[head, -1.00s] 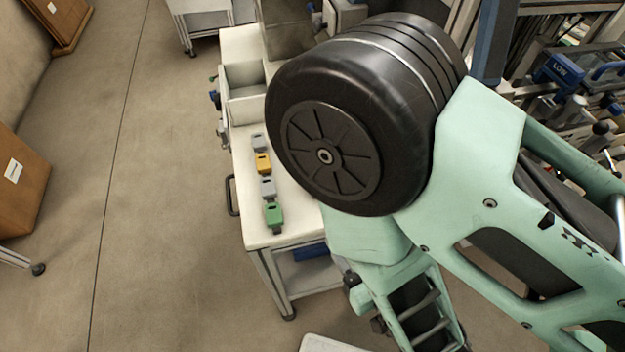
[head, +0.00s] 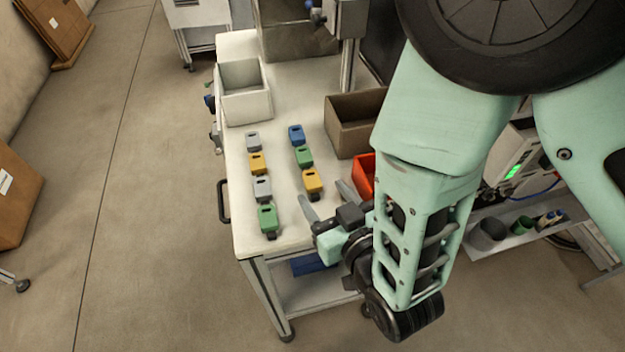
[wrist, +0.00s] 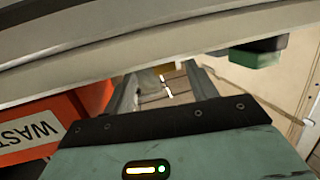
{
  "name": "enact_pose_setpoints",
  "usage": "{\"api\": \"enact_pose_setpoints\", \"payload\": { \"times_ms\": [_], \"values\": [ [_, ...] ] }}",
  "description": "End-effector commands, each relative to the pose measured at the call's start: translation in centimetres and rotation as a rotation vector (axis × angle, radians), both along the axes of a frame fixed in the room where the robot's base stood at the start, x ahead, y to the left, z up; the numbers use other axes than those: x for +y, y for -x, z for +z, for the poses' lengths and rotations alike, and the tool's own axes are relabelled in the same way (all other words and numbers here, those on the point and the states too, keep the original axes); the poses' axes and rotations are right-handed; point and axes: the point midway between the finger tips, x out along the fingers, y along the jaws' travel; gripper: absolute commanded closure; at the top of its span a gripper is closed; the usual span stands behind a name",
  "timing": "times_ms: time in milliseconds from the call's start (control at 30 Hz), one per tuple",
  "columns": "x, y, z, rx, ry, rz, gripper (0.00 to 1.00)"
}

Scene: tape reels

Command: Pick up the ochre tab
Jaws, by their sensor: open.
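Two ochre tabs lie on the white table: one (head: 258,162) in the left row between two grey ones, one (head: 312,179) at the near end of the right row. My gripper (head: 328,198) is open and empty, just on the near side of the right-row ochre tab; I cannot tell its height above the table. In the wrist view the open fingers (wrist: 162,88) show, with a small yellowish patch beyond them that I cannot identify for sure. A grey band covers the top of that view.
Grey tabs (head: 262,187), green tabs (head: 268,216) and a blue tab (head: 297,133) share the rows. A red-orange bin (head: 364,175) marked "WAST" in the wrist view (wrist: 30,130) stands beside my arm. Behind are a brown box (head: 350,140) and a white bin (head: 247,107).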

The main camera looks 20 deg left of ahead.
Motion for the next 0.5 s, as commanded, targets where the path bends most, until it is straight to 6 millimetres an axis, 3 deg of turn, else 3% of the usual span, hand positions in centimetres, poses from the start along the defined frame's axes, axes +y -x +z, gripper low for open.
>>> {"api": "enact_pose_setpoints", "payload": {
  "times_ms": [300, 500],
  "values": [
    [3.0, -2.7, 0.1, 0.000, -0.001, -0.001, 0.43],
    [3.8, -3.6, -0.4, 0.001, -0.001, -0.001, 0.43]
  ]
}}
